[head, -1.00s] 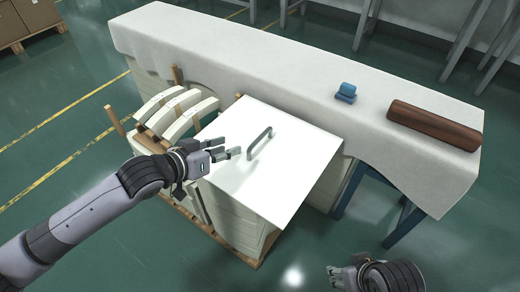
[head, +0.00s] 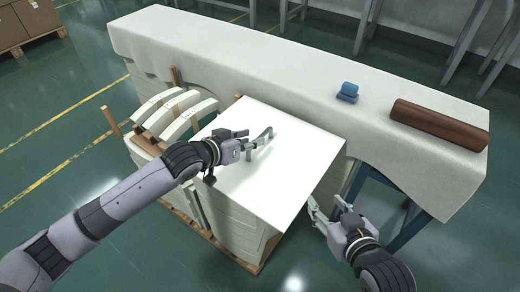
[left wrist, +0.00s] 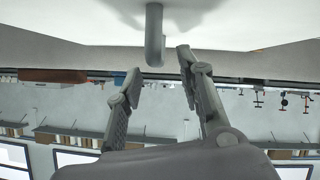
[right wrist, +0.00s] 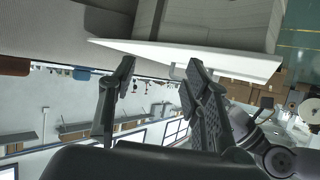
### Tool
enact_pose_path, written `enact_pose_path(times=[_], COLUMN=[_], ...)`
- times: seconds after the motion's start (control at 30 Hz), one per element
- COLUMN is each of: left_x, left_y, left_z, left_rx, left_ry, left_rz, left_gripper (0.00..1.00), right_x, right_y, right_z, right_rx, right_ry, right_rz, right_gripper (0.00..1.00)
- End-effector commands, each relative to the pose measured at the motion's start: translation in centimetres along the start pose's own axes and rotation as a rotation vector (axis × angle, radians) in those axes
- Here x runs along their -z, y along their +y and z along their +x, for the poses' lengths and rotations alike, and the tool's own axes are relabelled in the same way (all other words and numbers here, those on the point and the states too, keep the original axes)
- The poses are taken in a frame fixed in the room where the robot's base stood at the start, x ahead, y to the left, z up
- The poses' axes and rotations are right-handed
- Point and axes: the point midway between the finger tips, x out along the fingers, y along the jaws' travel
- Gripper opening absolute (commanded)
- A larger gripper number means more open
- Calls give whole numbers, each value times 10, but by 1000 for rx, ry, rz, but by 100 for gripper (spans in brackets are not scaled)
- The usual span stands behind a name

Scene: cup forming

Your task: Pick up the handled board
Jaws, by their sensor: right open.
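The handled board (head: 268,188) is a large flat white panel lying on a stack of pale blocks. Its grey bar handle (head: 264,143) stands up near its middle. My left gripper (head: 258,138) is at the handle. In the left wrist view, the handle (left wrist: 154,38) hangs between the spread fingertips (left wrist: 158,62), and the fingers are open. My right gripper (head: 318,208) is open beside the board's right edge. In the right wrist view, the board (right wrist: 215,60) shows edge-on just beyond the open fingertips (right wrist: 158,65); I cannot tell whether they touch it.
A long cloth-covered table (head: 235,55) runs behind the board. It carries a blue block (head: 347,92) and a brown bar (head: 438,124). Curved pale pieces (head: 180,115) and wooden posts stand at the board's left. The floor in front is clear.

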Motion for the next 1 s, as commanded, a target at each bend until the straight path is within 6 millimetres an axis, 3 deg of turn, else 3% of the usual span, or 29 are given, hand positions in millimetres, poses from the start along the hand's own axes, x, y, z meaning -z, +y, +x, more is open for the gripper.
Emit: enact_pose_path(times=[0.3, 0.5, 0.8, 1.0], left_x=[-2, -2, -1, -1], left_y=[2, 2, 3, 3], left_z=[31, 45, 47, 47], left_rx=[-1, 0, -1, 0], left_ry=[2, 1, 0, 0], left_rz=[0, 1, 0, 0], left_gripper=[35, 35, 35, 22], right_x=[63, 90, 95, 95], right_y=[-9, -13, -13, -13], right_z=[1, -8, -10, -10], right_rx=[20, 29, 30, 30], right_ry=[339, 482, 508, 507], right_rz=[1, 3, 4, 4], right_gripper=[44, 44, 44, 44])
